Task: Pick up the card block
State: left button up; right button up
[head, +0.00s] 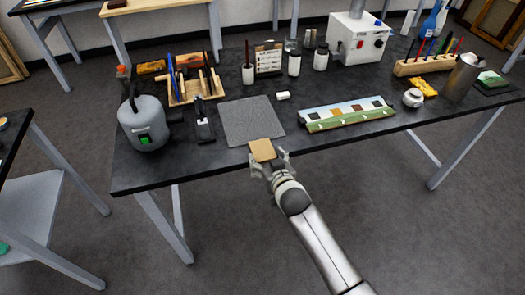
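A tan, flat-topped block (262,149), which looks like the card block, is at the front edge of the dark table, just in front of a grey mat. My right gripper (269,163) reaches in from below, with its fingers spread about as wide as the block. The fingers are at the near end and sides of the block. I cannot tell whether they touch or clamp it, or whether the block rests on the table. My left gripper is not in view.
The grey mat (250,118) lies behind the block. A grey pot-like device (143,125) stands left, with a wooden tool rack (195,87) behind. A long green-edged strip (347,115) lies right. A small white cylinder (283,96) is near the mat. The front edge right of my gripper is clear.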

jog(key=c, duration=0.5)
jog(key=shift+r, duration=0.1)
